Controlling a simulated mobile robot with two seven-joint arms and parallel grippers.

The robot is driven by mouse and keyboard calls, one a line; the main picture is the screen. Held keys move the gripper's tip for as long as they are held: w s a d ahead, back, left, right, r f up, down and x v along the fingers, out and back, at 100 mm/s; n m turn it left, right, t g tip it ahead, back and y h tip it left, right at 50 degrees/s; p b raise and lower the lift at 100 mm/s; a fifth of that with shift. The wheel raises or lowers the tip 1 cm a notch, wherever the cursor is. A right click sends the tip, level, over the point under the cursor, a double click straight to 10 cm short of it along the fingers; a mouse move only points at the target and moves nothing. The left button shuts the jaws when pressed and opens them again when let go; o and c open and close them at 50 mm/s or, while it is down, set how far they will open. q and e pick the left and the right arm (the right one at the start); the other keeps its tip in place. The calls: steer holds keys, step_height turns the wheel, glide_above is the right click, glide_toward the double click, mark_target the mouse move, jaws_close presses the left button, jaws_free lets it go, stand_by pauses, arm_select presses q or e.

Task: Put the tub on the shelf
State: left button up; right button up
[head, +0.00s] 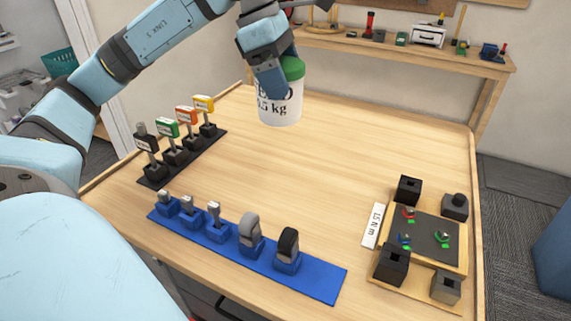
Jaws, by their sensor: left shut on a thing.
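The tub (281,104) is white with dark lettering that includes "kg" and has a green lid. My left gripper (272,82) is shut on the tub and holds it upright over the far part of the wooden table. The gripper hides part of the lid and of the lettering. A wooden shelf (400,48) runs along the back wall beyond the table, to the right of the tub. My right gripper is not in view.
A blue strip (318,282) with several tools in holders lies at the table's front. A black strip (217,139) with labelled holders is at left. A fixture board (452,256) is at right. The table (325,170) is clear in the middle. The shelf holds several items, including a white box (428,36).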

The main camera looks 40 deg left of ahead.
arm_select(q)
step_height(320, 180, down, 18)
steer(key=b, duration=0.2)
steer(key=shift+b, duration=0.4)
steer(key=shift+f, duration=0.2)
steer(key=o, duration=1)
steer(key=shift+o, duration=0.2)
steer(key=shift+r, duration=0.15)
